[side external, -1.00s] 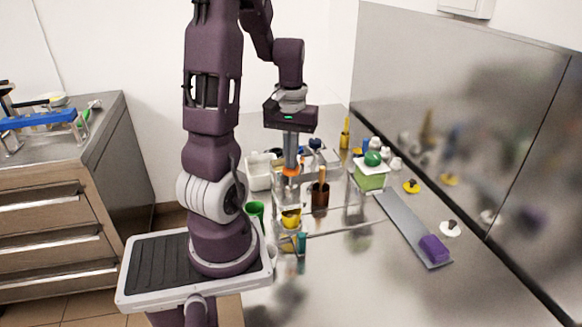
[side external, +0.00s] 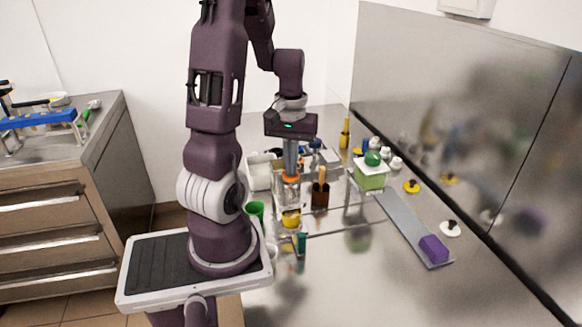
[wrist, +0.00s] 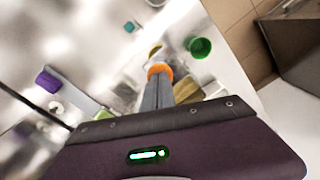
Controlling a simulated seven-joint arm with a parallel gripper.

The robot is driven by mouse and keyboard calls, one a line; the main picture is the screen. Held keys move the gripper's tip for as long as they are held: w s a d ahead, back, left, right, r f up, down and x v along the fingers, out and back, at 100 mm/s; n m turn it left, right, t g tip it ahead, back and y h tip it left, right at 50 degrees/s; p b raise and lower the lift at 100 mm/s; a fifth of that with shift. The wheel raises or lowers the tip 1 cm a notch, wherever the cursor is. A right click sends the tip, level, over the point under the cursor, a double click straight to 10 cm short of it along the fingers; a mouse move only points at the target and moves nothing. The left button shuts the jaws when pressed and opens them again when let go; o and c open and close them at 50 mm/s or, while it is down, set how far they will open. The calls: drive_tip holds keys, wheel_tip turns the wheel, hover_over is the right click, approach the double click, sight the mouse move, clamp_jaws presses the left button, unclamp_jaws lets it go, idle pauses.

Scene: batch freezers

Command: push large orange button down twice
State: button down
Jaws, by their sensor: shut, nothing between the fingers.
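The large orange button (side external: 291,179) is in the crowded middle of the steel worktop in the side view, directly under my fingers. It also shows in the wrist view (wrist: 160,69) at the tips of the fingers, partly hidden by them. My gripper (side external: 291,172) points straight down with its fingers together and empty, and its tips (wrist: 159,80) appear to touch the top of the button.
A dark holder with upright sticks (side external: 321,193) stands close right of the fingers. A yellow cup (side external: 291,218) and a green cup (side external: 255,210) are in front. A green box with a green knob (side external: 371,177) stands farther right.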

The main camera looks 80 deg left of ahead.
drive_tip(key=shift+f, duration=0.2)
drive_tip(key=shift+r, duration=0.1)
drive_tip(key=shift+r, duration=1.8)
wheel_tip(320, 180, up, 5)
